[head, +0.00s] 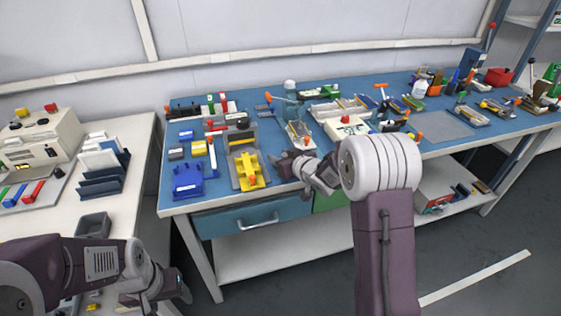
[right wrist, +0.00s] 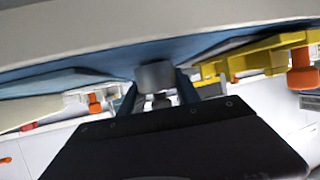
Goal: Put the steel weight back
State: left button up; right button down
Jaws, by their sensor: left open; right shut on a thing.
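My right gripper (head: 285,164) is over the blue-topped bench, just right of the yellow fixture (head: 240,161). In the right wrist view it is shut on a short grey cylinder (right wrist: 156,76), which looks like the steel weight, with a smaller knob-like part. The blue fingers (right wrist: 158,93) stand on either side of it. That view appears upside down, with the bench top along its upper part. I cannot tell whether the weight touches the bench. In the head view the weight is too small to make out. My left gripper (head: 183,287) is open, low beside the white table.
The yellow fixture with an orange knob (right wrist: 303,76) is close by in the wrist view. A blue block (head: 187,181) stands at the bench's front left. Trays, bottles and tools crowd the back. A grey mat (head: 447,133) at right is clear. A grey bin (head: 93,226) stands left.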

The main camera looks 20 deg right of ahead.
jog(key=shift+f, duration=0.1)
jog(key=shift+f, duration=0.15)
jog(key=c, duration=0.9)
grip_release()
jog(key=shift+o, duration=0.2)
jog(key=shift+r, duration=0.3)
jog(key=p+v, duration=0.2)
jog(key=v, duration=1)
jog(key=shift+f+p, duration=0.2)
jog(key=shift+p, duration=0.15)
